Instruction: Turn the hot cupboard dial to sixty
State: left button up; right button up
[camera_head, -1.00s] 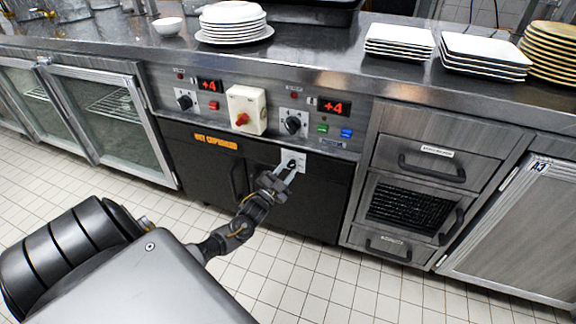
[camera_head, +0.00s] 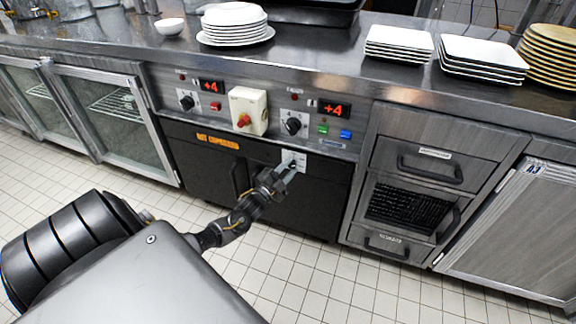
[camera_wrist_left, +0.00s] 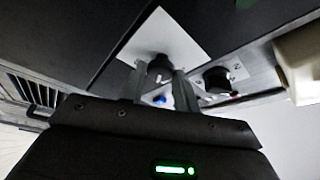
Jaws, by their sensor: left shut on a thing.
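The hot cupboard (camera_head: 204,159) is the black double-door unit under the counter, with an orange label on its left door. Its dial is a small dark knob on a white plate (camera_head: 300,156) at the top of the right door. In the left wrist view the knob (camera_wrist_left: 159,66) sits between the fingers in front of the white plate (camera_wrist_left: 172,40). My left gripper (camera_head: 289,167) is shut on the dial; it also shows in the left wrist view (camera_wrist_left: 160,85). The fingers hide most of the dial, and its setting cannot be read. My right gripper is not in view.
Above the doors, a control panel carries two more black knobs (camera_head: 187,103) (camera_head: 292,126), a red switch on a cream box (camera_head: 246,111) and red "+4" displays (camera_head: 334,109). Plate stacks (camera_head: 235,24) stand on the counter. Drawers (camera_head: 428,166) are to the right. The tiled floor is clear.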

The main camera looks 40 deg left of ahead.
pick_arm(q)
jog(key=o, duration=0.9)
jog(key=shift+o, duration=0.2)
jog(key=shift+s, duration=0.1)
jog(key=shift+s+f, duration=0.1)
jog(key=shift+s, duration=0.2)
jog(key=s+f+p, duration=0.1)
jog(key=s+f, duration=0.1)
jog(key=s, duration=0.7)
jog(key=shift+s, duration=0.4)
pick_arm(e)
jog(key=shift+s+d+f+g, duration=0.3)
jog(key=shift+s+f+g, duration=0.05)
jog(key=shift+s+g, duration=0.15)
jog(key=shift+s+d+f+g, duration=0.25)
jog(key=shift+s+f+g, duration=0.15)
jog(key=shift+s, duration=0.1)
